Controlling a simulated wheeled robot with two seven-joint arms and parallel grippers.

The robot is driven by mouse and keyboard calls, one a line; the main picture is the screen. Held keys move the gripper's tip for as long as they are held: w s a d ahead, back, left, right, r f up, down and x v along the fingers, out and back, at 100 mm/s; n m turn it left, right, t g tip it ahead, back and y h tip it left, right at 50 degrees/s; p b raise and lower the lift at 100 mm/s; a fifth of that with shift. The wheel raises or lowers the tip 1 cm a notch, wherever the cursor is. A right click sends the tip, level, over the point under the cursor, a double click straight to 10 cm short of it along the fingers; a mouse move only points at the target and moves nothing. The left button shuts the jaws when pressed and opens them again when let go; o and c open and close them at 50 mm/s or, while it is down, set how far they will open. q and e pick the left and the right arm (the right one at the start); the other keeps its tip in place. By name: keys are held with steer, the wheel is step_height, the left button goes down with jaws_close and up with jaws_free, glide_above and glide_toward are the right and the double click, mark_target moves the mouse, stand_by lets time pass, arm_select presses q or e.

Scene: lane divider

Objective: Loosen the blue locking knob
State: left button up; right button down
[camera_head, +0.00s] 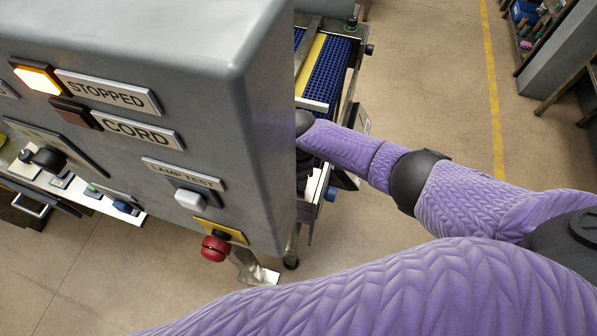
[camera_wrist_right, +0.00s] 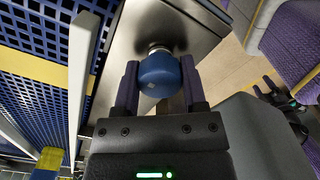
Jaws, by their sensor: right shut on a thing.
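The blue locking knob (camera_wrist_right: 160,75) sits on a short metal stem against a steel plate in the right wrist view. My right gripper (camera_wrist_right: 158,88) is shut on it, with one dark purple finger on each side. In the head view my right arm reaches behind the grey cabinet, which hides that gripper. A small blue part (camera_head: 331,193) shows beside the cabinet's edge there; I cannot tell if it is the same knob. A dark gripper with green lights (camera_wrist_right: 282,98), apparently my left, is small at the right of the wrist view; its jaws are unclear.
The grey cabinet (camera_head: 190,130) fills the head view's left, with a lit STOPPED lamp (camera_head: 37,79) and a red button (camera_head: 215,248). A conveyor with blue perforated belt (camera_head: 328,75) and yellow divider strip (camera_head: 311,62) stands behind. Floor right of it is open.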

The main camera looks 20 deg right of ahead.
steer(key=shift+s+f+n, duration=0.1)
steer(key=shift+n, duration=0.4)
steer(key=shift+c, duration=0.7)
jaws_free()
step_height(320, 180, up, 10)
steer(key=p, duration=0.3)
